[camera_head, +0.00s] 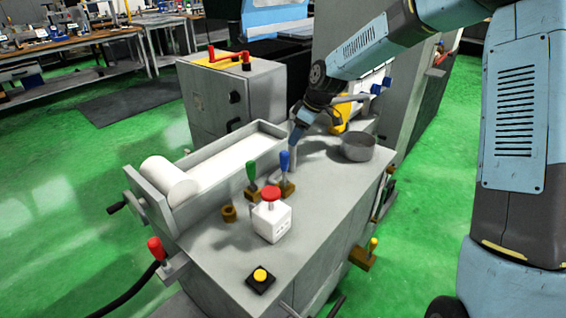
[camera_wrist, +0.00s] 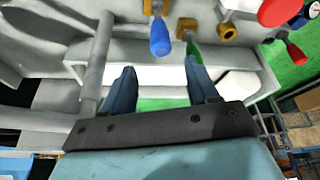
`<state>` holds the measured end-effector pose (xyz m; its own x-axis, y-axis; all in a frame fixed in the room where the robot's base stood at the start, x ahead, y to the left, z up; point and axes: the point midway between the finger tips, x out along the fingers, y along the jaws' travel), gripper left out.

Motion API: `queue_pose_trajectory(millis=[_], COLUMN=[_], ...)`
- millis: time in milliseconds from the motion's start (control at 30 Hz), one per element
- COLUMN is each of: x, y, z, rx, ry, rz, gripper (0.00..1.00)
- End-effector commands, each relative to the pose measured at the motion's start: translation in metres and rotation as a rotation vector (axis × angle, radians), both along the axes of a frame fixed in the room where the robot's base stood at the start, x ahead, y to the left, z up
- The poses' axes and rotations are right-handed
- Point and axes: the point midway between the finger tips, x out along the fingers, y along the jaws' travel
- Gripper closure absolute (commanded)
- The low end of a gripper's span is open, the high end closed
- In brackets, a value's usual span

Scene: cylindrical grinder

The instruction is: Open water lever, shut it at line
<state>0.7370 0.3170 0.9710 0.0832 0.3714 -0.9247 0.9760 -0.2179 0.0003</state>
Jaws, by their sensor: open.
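A blue-handled lever (camera_head: 285,162) and a green-handled lever (camera_head: 251,172) stand upright on brass bodies on the grey machine top. I cannot tell from any label which is the water lever. In the wrist view the blue handle (camera_wrist: 160,38) is ahead of the gap between my fingers, and the green handle (camera_wrist: 194,50) is beyond the right fingertip. My gripper (camera_head: 296,132) is open and empty, just behind and above the blue handle in the head view; its fingers also show in the wrist view (camera_wrist: 160,80). No level line can be made out.
A red mushroom button on a white box (camera_head: 268,222) stands in front of the levers. A grey round cup (camera_head: 358,147) is to the right. A white-lined trough (camera_head: 236,160) with a white roll lies left. A red-handled lever (camera_head: 156,248) is at the left edge.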

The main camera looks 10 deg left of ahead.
Motion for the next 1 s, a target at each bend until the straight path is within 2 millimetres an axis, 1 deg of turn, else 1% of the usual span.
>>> queue_pose_trajectory(millis=[167, 600, 800, 1000], x=[0.001, 0.007, 0.010, 0.012], y=[0.007, 0.034, 0.045, 0.051], z=[-0.013, -0.082, -0.110, -0.125], rx=[0.004, 0.002, 0.002, 0.002], ry=[0.002, 0.003, 0.002, 0.001], rz=[0.007, 0.005, 0.004, 0.003], gripper=[0.41, 0.41, 0.41, 0.41])
